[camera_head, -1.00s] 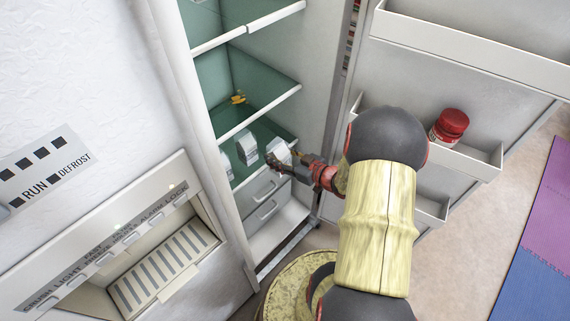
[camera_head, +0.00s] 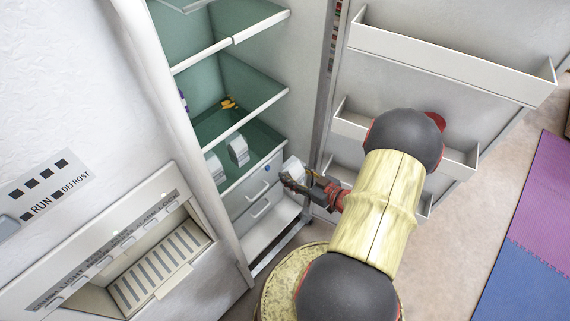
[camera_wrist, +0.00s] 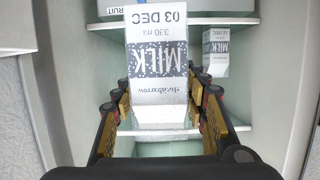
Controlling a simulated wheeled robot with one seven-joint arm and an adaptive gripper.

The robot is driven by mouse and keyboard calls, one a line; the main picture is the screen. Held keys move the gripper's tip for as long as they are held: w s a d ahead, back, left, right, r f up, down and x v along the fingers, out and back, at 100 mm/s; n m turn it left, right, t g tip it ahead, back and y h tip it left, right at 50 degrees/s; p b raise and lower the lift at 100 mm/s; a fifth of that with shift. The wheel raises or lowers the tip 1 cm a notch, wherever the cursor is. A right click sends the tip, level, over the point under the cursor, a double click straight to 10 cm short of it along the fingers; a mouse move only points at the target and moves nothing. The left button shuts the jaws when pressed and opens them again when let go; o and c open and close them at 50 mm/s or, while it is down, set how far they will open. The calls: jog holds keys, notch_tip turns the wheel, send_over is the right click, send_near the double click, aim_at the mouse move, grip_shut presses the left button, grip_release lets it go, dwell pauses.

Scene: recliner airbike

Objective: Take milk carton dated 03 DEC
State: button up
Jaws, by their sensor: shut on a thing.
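A white and grey milk carton marked 03 DEC (camera_wrist: 160,70) fills the middle of the wrist view between my fingers. My gripper (camera_wrist: 165,100) is shut on its sides. In the head view, my gripper (camera_head: 288,178) holds the carton (camera_head: 293,167) in front of the open fridge, to the right of the shelf and clear of it. Two more cartons (camera_head: 238,150) (camera_head: 214,166) stand on the fridge shelf.
Drawers (camera_head: 262,190) lie below the fridge shelf (camera_head: 262,137). The open door with its bins (camera_head: 450,62) stands right of my arm. A red-topped jar (camera_head: 437,120) is mostly hidden behind my arm. A yellow item (camera_head: 229,103) sits at the shelf's back.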

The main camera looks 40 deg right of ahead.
jog(key=s+b, duration=0.2)
jog(key=s, duration=0.8)
jog(key=shift+s+d, duration=0.15)
jog(key=shift+d, duration=0.2)
